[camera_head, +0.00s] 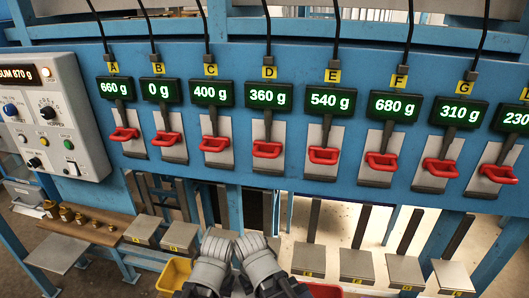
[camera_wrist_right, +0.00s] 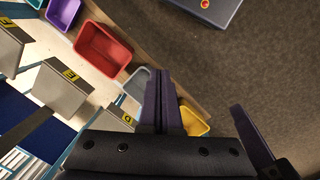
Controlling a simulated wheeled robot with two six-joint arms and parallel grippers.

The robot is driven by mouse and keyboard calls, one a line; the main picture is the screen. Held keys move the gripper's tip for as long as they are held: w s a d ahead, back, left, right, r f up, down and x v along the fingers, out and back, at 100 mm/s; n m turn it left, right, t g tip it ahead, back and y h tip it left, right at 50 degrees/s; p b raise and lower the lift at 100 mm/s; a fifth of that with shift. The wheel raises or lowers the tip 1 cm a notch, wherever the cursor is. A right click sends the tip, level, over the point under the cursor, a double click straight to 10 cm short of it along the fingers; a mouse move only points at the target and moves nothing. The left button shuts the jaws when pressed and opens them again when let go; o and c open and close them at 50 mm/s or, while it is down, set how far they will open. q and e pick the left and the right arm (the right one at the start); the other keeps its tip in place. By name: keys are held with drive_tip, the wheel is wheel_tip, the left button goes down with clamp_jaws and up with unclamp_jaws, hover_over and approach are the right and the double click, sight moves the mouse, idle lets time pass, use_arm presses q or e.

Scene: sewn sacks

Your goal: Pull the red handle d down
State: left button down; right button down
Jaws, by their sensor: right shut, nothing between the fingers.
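The red handle d (camera_head: 267,149) sits on its grey plate in the upper middle of the blue panel, under the yellow D label (camera_head: 269,72) and a display (camera_head: 268,94) reading 360 g. My left gripper (camera_head: 217,240) and my right gripper (camera_head: 252,242) are side by side at the bottom middle, well below handle d and apart from it. In the right wrist view my right gripper (camera_wrist_right: 160,78) has its fingers together with nothing between them. Whether my left gripper is open or shut does not show clearly. Handle d is not in the right wrist view.
Similar red handles flank it, including handle c (camera_head: 214,143) and handle e (camera_head: 324,155). A control box (camera_head: 60,118) stands at left. Grey lettered blocks (camera_head: 357,264) stand below the panel. A red bin (camera_wrist_right: 103,50) and a yellow bin (camera_wrist_right: 194,120) lie low down.

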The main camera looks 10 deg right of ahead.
drive_tip(key=shift+w, duration=0.1)
idle(0.4)
drive_tip(key=w+a+r+n+t+y+b, duration=0.2)
drive_tip(key=w+a+t+y+b, duration=0.5)
drive_tip(key=w, duration=0.8)
drive_tip(key=w+a+r+t, duration=0.4)
drive_tip(key=w+r+t, duration=0.2)
drive_tip(key=w+d+r+t+h+b, duration=0.2)
drive_tip(key=d+r+t, duration=0.2)
drive_tip(key=r+t, duration=0.65)
drive_tip(key=s+d+r+m+t+h+b, duration=0.2)
drive_tip(key=s+d+r+m+h, duration=0.3)
drive_tip(key=h, duration=0.8)
drive_tip(key=d+r+m+t, duration=0.1)
drive_tip(key=d+r+m, duration=0.2)
drive_tip(key=m, duration=0.1)
drive_tip(key=shift+s+d+r+m+b, duration=0.15)
drive_tip(key=shift+s+d+m+b, duration=0.15)
drive_tip(key=shift+s+d+m, duration=0.1)
drive_tip(key=shift+w+r, duration=0.1)
